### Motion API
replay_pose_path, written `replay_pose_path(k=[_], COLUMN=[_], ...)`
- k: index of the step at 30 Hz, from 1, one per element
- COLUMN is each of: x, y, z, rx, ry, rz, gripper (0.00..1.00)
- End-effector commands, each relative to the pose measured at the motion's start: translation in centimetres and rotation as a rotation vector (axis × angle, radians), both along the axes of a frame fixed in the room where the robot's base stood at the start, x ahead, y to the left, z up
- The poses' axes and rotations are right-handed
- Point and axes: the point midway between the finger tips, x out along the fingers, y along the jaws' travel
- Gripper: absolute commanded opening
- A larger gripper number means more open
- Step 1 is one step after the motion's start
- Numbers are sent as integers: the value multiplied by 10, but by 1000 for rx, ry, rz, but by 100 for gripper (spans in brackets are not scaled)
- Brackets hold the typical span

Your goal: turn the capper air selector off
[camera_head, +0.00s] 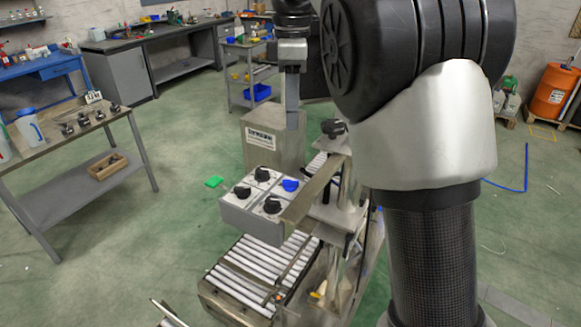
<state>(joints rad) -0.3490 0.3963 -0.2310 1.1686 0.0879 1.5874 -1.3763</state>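A grey control box (247,222) on the machine carries three black knobs and one blue knob (290,185). The black knobs are at the back (262,174), left (242,192) and front (272,206) of its top panel. Labels are too small to read, so I cannot tell which knob is the capper air selector or its setting. My gripper (292,125) points down, above the box in the picture and apart from the knobs. A single grey finger shows edge-on; I cannot tell whether the gripper is open or shut.
A steel cabinet (273,142) with a label stands behind the box. A roller conveyor (240,290) lies below it. A metal plate (318,185) slants beside the blue knob.

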Motion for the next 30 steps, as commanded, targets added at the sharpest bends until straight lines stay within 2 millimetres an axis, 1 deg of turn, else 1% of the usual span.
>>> replay_pose_path(k=[18, 24, 30], x=[-2, -1, -1], y=[0, 0, 0], z=[-128, -155, -165], rx=[0, 0, 1], ry=[3, 2, -1], rz=[-3, -3, -4], gripper=[27, 27, 27])
